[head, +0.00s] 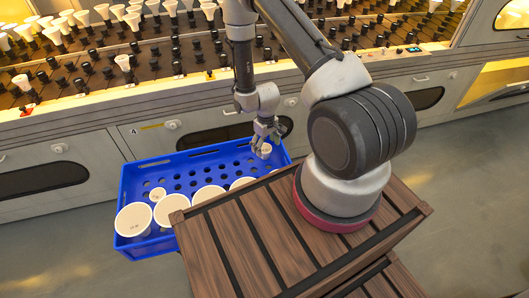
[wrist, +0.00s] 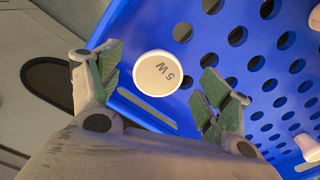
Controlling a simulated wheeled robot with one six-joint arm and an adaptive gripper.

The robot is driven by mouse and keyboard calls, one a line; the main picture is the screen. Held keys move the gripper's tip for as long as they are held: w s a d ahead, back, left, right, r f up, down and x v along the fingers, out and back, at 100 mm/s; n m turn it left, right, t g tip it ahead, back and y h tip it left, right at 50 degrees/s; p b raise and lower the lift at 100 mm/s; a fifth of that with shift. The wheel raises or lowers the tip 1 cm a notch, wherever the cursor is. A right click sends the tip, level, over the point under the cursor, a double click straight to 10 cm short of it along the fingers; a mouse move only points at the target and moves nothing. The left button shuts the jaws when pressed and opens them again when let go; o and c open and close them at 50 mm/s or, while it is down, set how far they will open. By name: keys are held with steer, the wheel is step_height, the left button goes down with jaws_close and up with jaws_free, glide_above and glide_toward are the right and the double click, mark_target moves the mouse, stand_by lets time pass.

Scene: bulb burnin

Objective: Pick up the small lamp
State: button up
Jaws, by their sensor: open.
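A small white lamp (head: 265,151) stands in the far right part of the blue crate (head: 125,188), round face up. In the wrist view the same lamp (wrist: 158,73) reads "5 W" and lies between the two green-padded fingers, with a gap on both sides. My gripper (head: 262,142) is open and points down over this lamp, not touching it as far as I can see. A second small lamp (head: 158,194) stands in the crate at the left. The lamp's lower part is hidden under its face in the wrist view.
Larger white lamps (head: 134,220) line the crate's near side. Parts of other lamps (wrist: 308,146) show at the wrist view's right edge. The brown slatted box (head: 240,235) is close to the crate. Behind is a grey bench (head: 60,130) with rows of sockets and lamps.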

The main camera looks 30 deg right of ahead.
mark_target(266, 148)
steer(key=shift+f, duration=1.55)
steer(key=c, duration=1.1)
steer(key=shift+c, duration=0.2)
steer(key=shift+w+r, duration=0.1)
steer(key=shift+r, duration=0.05)
